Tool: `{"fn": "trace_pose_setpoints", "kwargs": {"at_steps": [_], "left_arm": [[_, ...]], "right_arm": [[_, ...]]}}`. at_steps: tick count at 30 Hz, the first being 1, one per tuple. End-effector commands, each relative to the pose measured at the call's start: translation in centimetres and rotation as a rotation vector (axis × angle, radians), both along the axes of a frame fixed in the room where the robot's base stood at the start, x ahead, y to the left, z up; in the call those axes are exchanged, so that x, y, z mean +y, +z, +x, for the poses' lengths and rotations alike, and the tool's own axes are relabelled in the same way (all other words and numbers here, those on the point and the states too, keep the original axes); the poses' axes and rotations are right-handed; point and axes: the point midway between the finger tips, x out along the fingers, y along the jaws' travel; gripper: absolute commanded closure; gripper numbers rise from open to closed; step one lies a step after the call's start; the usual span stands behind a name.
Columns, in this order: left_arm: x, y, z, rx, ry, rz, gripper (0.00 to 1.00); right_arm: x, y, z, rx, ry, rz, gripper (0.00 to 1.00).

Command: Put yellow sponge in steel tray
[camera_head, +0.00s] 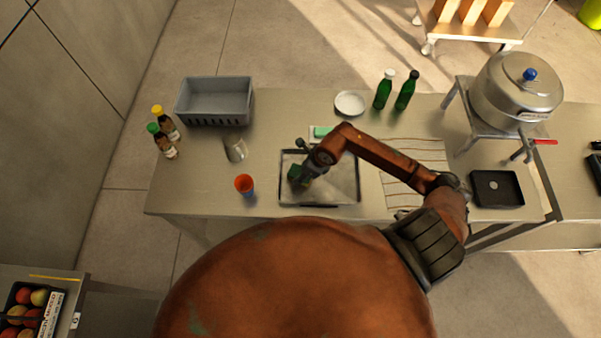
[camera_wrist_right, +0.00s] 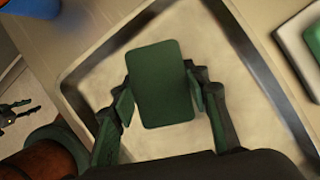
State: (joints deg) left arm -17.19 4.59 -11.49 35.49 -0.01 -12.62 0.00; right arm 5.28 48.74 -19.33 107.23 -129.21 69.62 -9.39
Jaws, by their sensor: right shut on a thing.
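The steel tray (camera_head: 335,203) lies on the table, its shallow rim also clear in the right wrist view (camera_wrist_right: 262,72). My right gripper (camera_head: 300,175) is over the left part of the tray, shut on a block-shaped sponge (camera_head: 294,172). In the right wrist view the sponge (camera_wrist_right: 160,85) shows a dark green face between the two fingers; no yellow side shows. I cannot tell whether it touches the tray floor. The tray is otherwise empty where I see it. A small jaw-like shape at the left edge of the wrist view, probably my left gripper (camera_wrist_right: 18,112), is too unclear to read.
A white-and-green item (camera_head: 322,132) lies just behind the tray.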

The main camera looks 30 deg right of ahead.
Motion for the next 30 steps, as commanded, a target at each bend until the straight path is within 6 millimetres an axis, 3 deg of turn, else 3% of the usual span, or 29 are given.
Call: {"fn": "trace_pose_setpoints", "kwargs": {"at_steps": [1,2,9,20,23,30], "left_arm": [[0.0,-0.3,0.0,0.0,0.0,0.0,0.6],[0.0,-0.2,0.0,0.0,0.0,0.0,0.6],[0.0,-0.1,0.0,0.0,0.0,0.0,0.6],[0.0,0.1,0.0,-0.001,0.001,0.0,0.6],[0.0,-0.1,0.0,-0.001,0.001,0.0,0.6],[0.0,-0.7,0.0,0.0,0.001,0.0,0.6]], "right_arm": [[0.0,-0.3,0.0,0.0,0.0,0.0,0.66],[0.0,-0.2,0.0,0.0,0.0,0.0,0.56],[0.0,-0.1,0.0,0.0,0.0,0.0,0.4],[-0.1,0.3,0.0,-0.001,0.0,-0.001,0.4],[-0.4,1.4,-0.4,-0.002,-0.001,-0.002,0.4],[-1.6,6.0,-2.0,-0.001,0.002,-0.004,0.4]]}}
